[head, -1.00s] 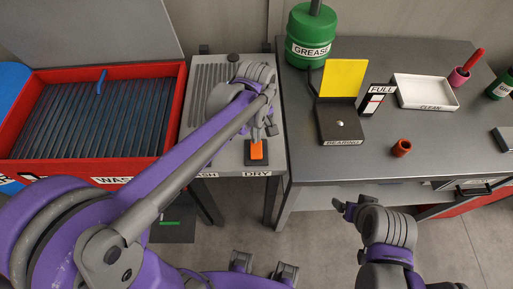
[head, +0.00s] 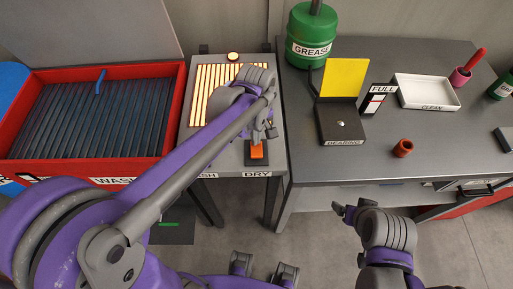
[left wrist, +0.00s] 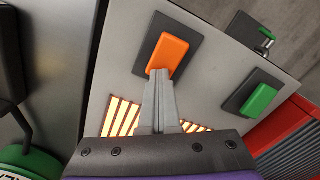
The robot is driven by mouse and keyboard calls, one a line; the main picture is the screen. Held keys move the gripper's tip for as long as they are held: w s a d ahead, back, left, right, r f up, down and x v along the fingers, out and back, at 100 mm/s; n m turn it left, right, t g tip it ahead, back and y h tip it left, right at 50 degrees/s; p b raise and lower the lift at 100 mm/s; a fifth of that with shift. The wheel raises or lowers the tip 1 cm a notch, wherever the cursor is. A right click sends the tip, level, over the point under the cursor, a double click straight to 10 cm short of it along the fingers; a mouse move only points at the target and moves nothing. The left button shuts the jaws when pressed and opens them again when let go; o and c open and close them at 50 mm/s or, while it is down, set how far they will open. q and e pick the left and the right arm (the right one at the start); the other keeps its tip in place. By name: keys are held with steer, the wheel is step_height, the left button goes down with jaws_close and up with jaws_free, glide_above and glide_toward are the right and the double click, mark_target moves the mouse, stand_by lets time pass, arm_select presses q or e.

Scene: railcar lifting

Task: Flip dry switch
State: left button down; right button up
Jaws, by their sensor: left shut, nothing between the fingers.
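The dry switch is an orange rocker (head: 257,150) on a dark plate, above the DRY label (head: 257,174) on the grey stand. In the left wrist view the orange switch (left wrist: 168,54) is at the fingertips. My left gripper (head: 266,137) is shut and empty, its tips at the switch's near edge in the wrist view (left wrist: 160,74); they seem to touch it. The slatted dryer panel (head: 212,92) on the stand glows, and a round lamp (head: 233,56) behind it is lit. My right gripper (head: 342,209) hangs in front of the right table; its jaws are unclear.
A green switch (left wrist: 261,95) sits beside the orange one. The red wash tray (head: 174,115) is at the left. The right table (head: 345,171) holds a grease can (head: 311,33), bearing box (head: 341,124), white clean tray (head: 427,91) and red ring (head: 403,148).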

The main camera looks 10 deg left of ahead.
arm_select(q)
steer(key=shift+r, duration=0.1)
arm_select(e)
steer(key=shift+r, duration=0.1)
arm_select(q)
step_height(320, 180, up, 7)
steer(key=p, duration=0.3)
steer(key=shift+p, duration=0.35)
arm_select(e)
steer(key=r, duration=0.1)
steer(key=w+r, duration=0.1)
steer(key=r, duration=0.1)
steer(key=w+r, duration=0.1)
steer(key=r, duration=0.1)
steer(key=shift+w, duration=0.1)
arm_select(q)
steer(key=shift+s, duration=0.15)
steer(key=s+a+f+m+t, duration=0.2)
steer(key=s+a+m+t, duration=0.3)
steer(key=s+m, duration=0.4)
steer(key=s+a, duration=0.1)
steer(key=s, duration=0.2)
steer(key=shift+a+f+t, duration=0.3)
steer(key=shift+f+t, duration=0.1)
